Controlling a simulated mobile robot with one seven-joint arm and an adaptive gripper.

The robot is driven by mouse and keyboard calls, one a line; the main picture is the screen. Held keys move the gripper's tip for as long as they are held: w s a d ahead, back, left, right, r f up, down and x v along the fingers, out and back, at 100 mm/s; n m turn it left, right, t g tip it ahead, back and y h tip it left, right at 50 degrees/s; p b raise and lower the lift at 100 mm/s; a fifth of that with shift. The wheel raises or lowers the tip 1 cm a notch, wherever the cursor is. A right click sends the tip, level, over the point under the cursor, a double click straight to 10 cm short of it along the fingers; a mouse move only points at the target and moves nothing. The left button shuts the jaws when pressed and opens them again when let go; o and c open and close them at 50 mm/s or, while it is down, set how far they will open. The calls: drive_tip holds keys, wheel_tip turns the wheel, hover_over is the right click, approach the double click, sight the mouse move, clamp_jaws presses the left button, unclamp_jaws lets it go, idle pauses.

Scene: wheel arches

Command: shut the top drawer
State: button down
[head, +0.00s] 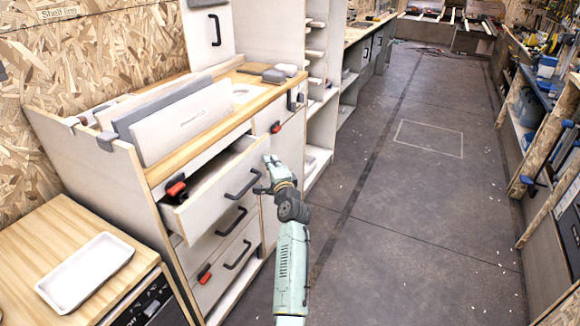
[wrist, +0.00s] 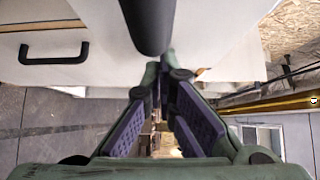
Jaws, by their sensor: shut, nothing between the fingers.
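The top drawer (head: 212,190) is white and stands pulled out from the cabinet, with a dark bar handle (head: 243,184) on its front and a red and black latch (head: 176,188) near its left end. My gripper (head: 262,190) is at the right part of the drawer front, close by the handle. In the wrist view, my gripper's purple-padded fingers (wrist: 166,75) come together at the tips, with nothing seen between them. A dark bar (wrist: 148,25) lies right in front of the tips. I cannot tell whether the fingertips touch it.
Lower drawers with dark handles (head: 231,222) sit closed below. Upright panels (head: 182,122) stand on the wooden countertop. A white tray (head: 86,272) rests on a wooden-topped unit at the lower left. The grey floor (head: 420,220) to the right is clear.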

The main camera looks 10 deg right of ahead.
drive_tip(key=w+a, duration=0.1)
drive_tip(key=a, duration=0.1)
drive_tip(key=w+a, duration=0.3)
drive_tip(key=a, duration=0.1)
drive_tip(key=shift+w+a, duration=0.15)
drive_tip(key=shift+w, duration=0.1)
drive_tip(key=shift+a, duration=0.1)
